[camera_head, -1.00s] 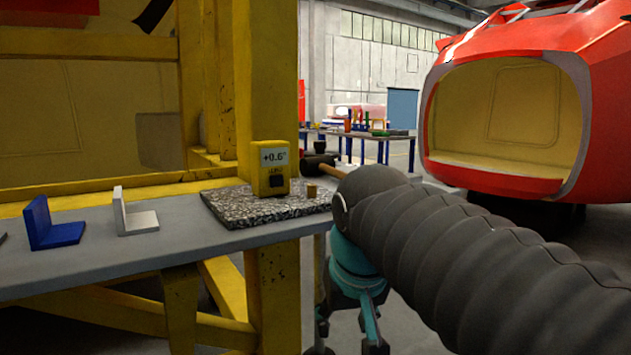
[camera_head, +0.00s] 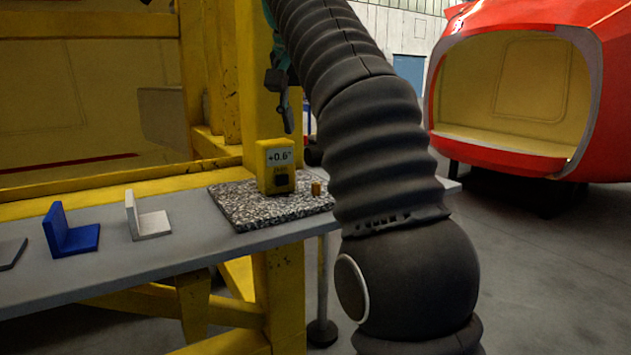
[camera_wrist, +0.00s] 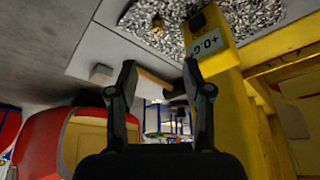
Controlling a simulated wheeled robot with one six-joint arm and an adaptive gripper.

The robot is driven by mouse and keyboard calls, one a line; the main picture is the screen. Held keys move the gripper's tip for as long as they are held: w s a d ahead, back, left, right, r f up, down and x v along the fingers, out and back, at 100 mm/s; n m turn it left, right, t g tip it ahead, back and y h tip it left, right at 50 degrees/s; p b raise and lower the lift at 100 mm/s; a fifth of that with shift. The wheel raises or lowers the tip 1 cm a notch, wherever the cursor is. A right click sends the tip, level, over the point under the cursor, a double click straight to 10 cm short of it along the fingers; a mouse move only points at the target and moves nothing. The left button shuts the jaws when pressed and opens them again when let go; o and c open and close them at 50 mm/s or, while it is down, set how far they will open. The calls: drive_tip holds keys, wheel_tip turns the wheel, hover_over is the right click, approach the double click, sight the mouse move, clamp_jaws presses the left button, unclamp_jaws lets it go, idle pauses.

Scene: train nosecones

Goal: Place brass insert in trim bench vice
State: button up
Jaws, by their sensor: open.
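A small brass-coloured piece, which looks like the brass insert (camera_head: 317,188), stands on the speckled stone plate (camera_head: 240,214), right of the yellow gauge reading +0.6°. It also shows in the wrist view (camera_wrist: 157,23), beyond my fingertips. My gripper (camera_head: 282,102) is raised in front of the yellow post, above the gauge, and partly hidden by my arm. In the wrist view my gripper (camera_wrist: 159,68) has its two fingers apart with nothing held; it is clear of the brass piece. I cannot make out the trim bench vice.
The yellow gauge (camera_head: 276,166) is close beside the brass piece. A white bracket (camera_head: 148,220) and a blue bracket (camera_head: 68,235) stand left on the grey bench (camera_head: 180,262). A hammer (camera_wrist: 160,82) shows between my fingers, farther off. A red nosecone (camera_head: 607,90) stands right.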

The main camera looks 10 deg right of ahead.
hover_over(316, 183)
drive_tip(key=s+a, duration=0.2)
drive_tip(key=shift+d+f, duration=0.2)
drive_tip(key=shift+f, duration=3.25)
drive_tip(key=shift+x, duration=3)
drive_tip(key=shift+s+d, duration=0.15)
drive_tip(key=shift+d, duration=0.05)
clamp_jaws()
